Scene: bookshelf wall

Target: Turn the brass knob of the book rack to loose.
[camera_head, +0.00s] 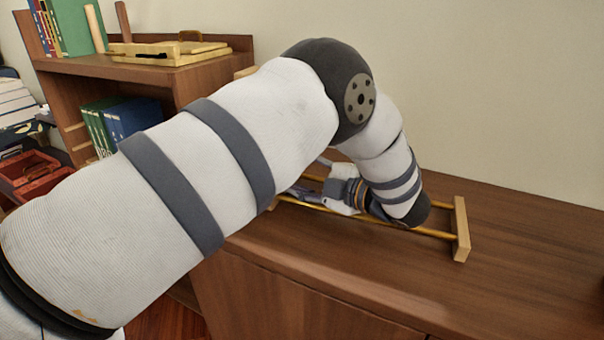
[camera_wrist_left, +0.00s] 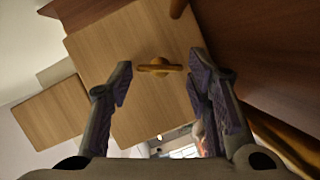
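The book rack (camera_head: 460,228) lies on the brown cabinet top, with a pale wooden end block and yellow rods. My left arm covers much of it in the head view. In the left wrist view, the brass knob (camera_wrist_left: 159,67) sticks out from a pale wooden block (camera_wrist_left: 125,48), its bar roughly level across the picture. My left gripper (camera_wrist_left: 160,82) is open, one finger on each side of the knob, with a clear gap to both. I cannot tell whether the fingertips reach as deep as the knob. In the head view the left gripper (camera_head: 302,194) is partly hidden at the rack's left part.
The cabinet top (camera_head: 520,275) is clear to the right of and in front of the rack. A lower shelf unit (camera_head: 165,72) with books and a yellow tray (camera_head: 165,52) stands at the left. Red boxes (camera_head: 30,172) sit at the far left. A plain wall is behind.

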